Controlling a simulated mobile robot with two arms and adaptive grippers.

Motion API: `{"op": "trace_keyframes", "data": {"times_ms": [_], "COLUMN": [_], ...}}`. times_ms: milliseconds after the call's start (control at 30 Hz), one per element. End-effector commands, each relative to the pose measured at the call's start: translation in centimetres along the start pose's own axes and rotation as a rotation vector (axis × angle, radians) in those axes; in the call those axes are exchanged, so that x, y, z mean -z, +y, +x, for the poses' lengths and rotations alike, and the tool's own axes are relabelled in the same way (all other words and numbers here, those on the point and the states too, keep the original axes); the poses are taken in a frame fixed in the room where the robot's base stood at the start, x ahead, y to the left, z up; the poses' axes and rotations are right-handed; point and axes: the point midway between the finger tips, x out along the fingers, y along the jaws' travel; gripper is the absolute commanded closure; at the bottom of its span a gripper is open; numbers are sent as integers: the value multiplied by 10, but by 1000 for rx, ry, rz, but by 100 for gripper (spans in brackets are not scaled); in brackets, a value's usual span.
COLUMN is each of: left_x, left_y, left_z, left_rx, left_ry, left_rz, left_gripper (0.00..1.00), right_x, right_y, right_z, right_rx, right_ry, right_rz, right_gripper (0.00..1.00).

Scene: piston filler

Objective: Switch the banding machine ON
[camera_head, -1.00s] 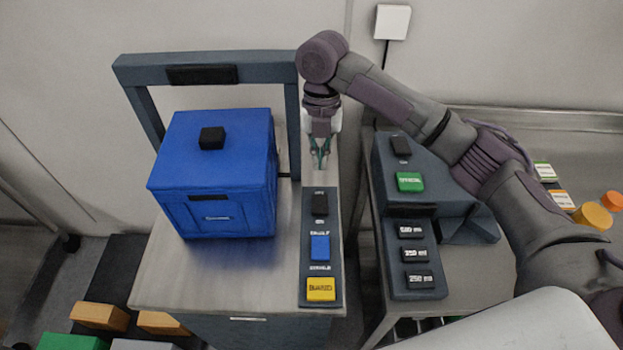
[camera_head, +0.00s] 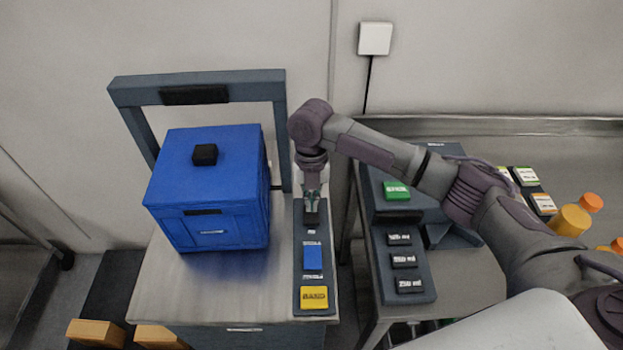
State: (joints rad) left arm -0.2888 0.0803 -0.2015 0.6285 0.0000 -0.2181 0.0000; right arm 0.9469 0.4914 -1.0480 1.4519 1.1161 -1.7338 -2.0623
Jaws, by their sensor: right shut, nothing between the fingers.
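The banding machine is a table with a dark arch (camera_head: 120,95) at its back and a dark control strip (camera_head: 328,275) along its right side. On the strip are a black switch (camera_head: 311,218) at the far end, a blue button (camera_head: 313,257) in the middle and a yellow button marked BAND (camera_head: 314,297) nearest. My right gripper (camera_head: 312,207) is shut and empty, pointing down at the black switch. Its tips are at or just above the switch and cover part of it; I cannot tell if they touch. My left gripper is not in view.
A blue crate (camera_head: 208,200) with a black block on its lid stands under the arch. To the right, another control panel has a green button (camera_head: 396,191) and black volume buttons (camera_head: 404,261). Orange-capped containers (camera_head: 571,220) stand at far right.

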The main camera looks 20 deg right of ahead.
Motion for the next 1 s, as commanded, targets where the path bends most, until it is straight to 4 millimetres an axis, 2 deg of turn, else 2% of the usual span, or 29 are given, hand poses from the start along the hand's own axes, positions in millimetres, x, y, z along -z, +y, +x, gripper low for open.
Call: {"op": "trace_keyframes", "data": {"times_ms": [100, 300, 1000], "left_x": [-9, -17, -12], "left_y": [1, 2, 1], "left_z": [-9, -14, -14], "left_rx": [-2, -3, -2], "left_ry": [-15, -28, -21], "left_rz": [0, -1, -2], "left_gripper": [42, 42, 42], "right_x": [1, 0, 2], "right_y": [0, 0, 0], "right_z": [19, 40, 51], "right_rx": [2, 2, 1], "right_ry": [2, -1, 0], "right_rz": [0, 0, -1], "right_gripper": [100, 100, 100]}}
